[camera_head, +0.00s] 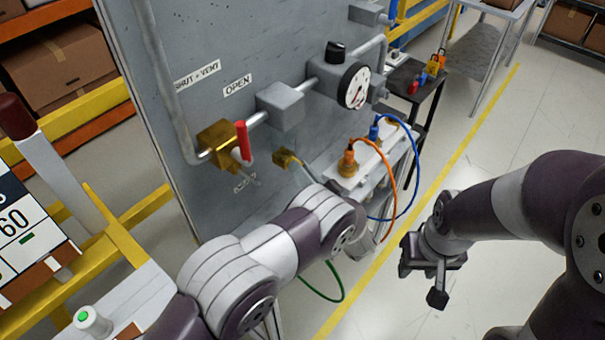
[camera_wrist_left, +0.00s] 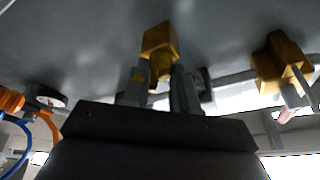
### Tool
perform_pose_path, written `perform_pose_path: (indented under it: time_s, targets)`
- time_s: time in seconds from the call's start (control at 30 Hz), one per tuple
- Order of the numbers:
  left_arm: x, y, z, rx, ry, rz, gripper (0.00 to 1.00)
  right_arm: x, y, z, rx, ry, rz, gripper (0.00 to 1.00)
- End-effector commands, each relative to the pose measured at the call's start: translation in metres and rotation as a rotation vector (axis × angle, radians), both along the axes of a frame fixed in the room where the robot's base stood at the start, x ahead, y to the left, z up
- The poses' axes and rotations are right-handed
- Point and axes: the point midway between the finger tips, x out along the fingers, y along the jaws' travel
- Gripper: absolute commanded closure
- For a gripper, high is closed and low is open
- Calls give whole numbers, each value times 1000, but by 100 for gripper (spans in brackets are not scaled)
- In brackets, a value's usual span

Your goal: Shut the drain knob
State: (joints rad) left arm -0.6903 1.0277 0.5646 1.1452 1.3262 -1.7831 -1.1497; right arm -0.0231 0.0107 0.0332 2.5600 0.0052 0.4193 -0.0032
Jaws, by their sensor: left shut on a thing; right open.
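The brass drain fitting (camera_head: 287,158) is low on the grey panel (camera_head: 200,105), just beyond my left forearm in the head view. In the left wrist view its square brass body (camera_wrist_left: 160,40) is straight ahead, with the round brass knob (camera_wrist_left: 161,67) below it. My left gripper (camera_wrist_left: 160,92) is shut on the knob, one finger on each side. How far the knob is turned cannot be told. My right gripper (camera_head: 421,280) is open and empty, over the floor at the right.
A brass valve with a red lever (camera_head: 243,140) sits left of the fitting, on a grey pipe. A gauge (camera_head: 355,86) is above right. Orange and blue hoses (camera_head: 391,185) loop from a white shelf at the right. The floor around my right gripper is clear.

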Motion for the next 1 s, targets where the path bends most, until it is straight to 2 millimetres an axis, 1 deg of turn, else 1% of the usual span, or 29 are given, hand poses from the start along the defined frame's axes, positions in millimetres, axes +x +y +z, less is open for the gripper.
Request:
perform_pose_path:
  time_s: [0.03, 0.23, 1.0]
  targets:
    - [0, 0, -5, -17, -25, 3, 100, 0, 0, -11, 0, 0, 0, 57]
    - [1, 0, -9, -112, -156, 3, 100, 0, 0, -41, 0, 0, 0, 57]
    - [4, -3, -9, -544, -750, 3, 100, 0, 0, -164, 0, 0, 0, 57]
